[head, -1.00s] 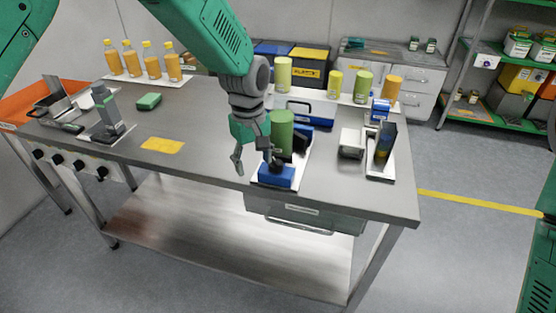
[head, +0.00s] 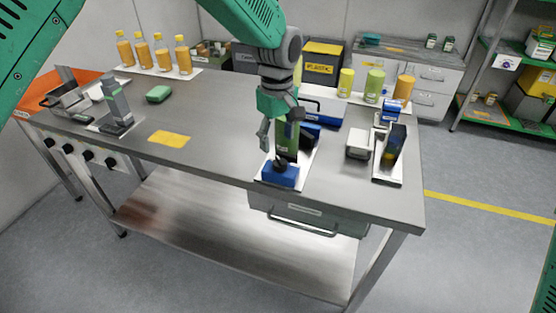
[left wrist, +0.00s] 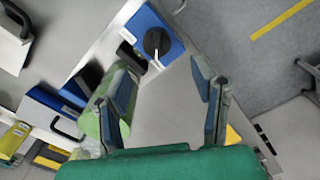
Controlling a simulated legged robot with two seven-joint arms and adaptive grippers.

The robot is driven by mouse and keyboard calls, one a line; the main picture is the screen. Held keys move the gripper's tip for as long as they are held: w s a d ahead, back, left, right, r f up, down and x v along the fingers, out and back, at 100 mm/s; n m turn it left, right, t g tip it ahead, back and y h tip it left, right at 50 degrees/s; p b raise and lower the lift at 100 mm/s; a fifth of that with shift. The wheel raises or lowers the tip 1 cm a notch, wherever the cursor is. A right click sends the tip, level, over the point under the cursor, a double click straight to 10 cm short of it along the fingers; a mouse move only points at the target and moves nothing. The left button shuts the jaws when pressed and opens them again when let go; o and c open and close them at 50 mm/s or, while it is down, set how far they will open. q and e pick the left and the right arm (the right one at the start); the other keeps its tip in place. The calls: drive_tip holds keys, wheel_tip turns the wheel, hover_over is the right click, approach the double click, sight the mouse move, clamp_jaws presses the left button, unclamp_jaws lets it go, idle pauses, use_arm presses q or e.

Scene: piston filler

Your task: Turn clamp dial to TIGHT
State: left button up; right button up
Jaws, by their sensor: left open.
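The clamp dial (left wrist: 157,42) is a round black knob with a white pointer line, on top of a blue block (left wrist: 143,24). In the head view the dial (head: 281,161) and blue block (head: 279,174) are at the bench's front edge. The dial's labels are not readable. My left gripper (head: 278,135) is open and empty, above and slightly behind the dial. In the left wrist view its fingers (left wrist: 168,97) are spread, with the dial beyond their tips. My right gripper is not in view.
A blue and white case (head: 322,106) stands behind the clamp. A white box (head: 359,144) and a dark upright device (head: 394,146) are to the right. A yellow mat (head: 169,139) lies left, with clear bench between it and the clamp.

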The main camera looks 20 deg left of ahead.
sight(281, 162)
use_arm(q)
drive_tip(key=f, duration=0.2)
drive_tip(key=d+f, duration=0.1)
drive_tip(key=f, duration=0.3)
drive_tip(key=shift+d, duration=0.25)
drive_tip(key=shift+a+f, duration=0.2)
drive_tip(key=shift+f, duration=0.3)
drive_tip(key=shift+a+f, duration=0.15)
drive_tip(key=shift+a, duration=0.2)
drive_tip(key=shift+d, duration=0.15)
drive_tip(key=c, duration=1.1)
drive_tip(key=shift+d, duration=0.15)
drive_tip(key=shift+c, duration=0.2)
